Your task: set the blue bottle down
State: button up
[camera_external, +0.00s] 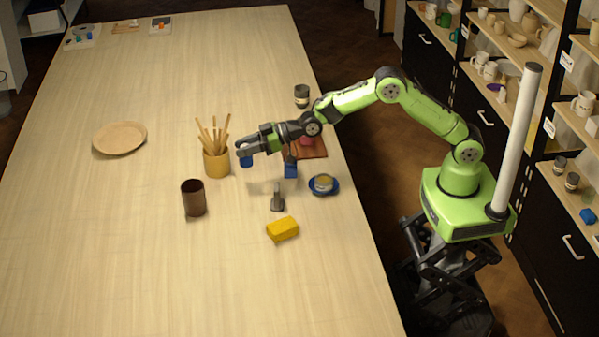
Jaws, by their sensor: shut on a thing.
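My gripper (247,147) is over the table, right of the pot of brushes, with its fingers shut on a small blue thing, which I take to be the blue bottle (246,161). Only its lower part shows beneath the fingers; the rest is hidden by them. It appears held above the table (130,230), but its exact height is hard to tell. A second blue object (291,170) with a dark upper part stands to the right, under my wrist.
An ochre pot (216,165) of brushes stands close left of my gripper. Nearby are a dark brown cup (194,198), a grey tool (277,202), a yellow block (283,229), a tin on a blue dish (323,187) and a reddish board (315,149). A plate (119,138) lies left. The table's front left is clear.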

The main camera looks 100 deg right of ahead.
jog(key=shift+r, duration=0.75)
jog(key=s+a+f+n+g+y+b, duration=0.1)
jog(key=s+a+n+y, duration=0.15)
jog(key=a, duration=0.55)
jog(key=s+a+n+g+y+b, duration=0.1)
jog(key=s+a+n+y, duration=0.15)
jog(key=a, duration=0.65)
jog(key=s+a+f+n+g+y+b, duration=0.15)
jog(key=a+y, duration=0.25)
jog(key=a, duration=0.4)
jog(key=s+a+r+n+g+y+b, duration=0.2)
jog(key=s+a+n+g+y, duration=0.5)
jog(key=s+a, duration=1.25)
jog(key=f, duration=0.3)
jog(key=f+n+g+h+b, duration=0.1)
jog(key=f, duration=0.2)
jog(key=f+n+b, duration=0.1)
jog(key=f, duration=0.2)
jog(key=shift+d+g+h, duration=0.2)
jog(key=shift+g+h, duration=0.05)
jog(key=shift+h, duration=0.05)
jog(key=shift+f, duration=0.2)
jog(key=shift+f+b, duration=0.2)
jog(key=shift+b, duration=0.25)
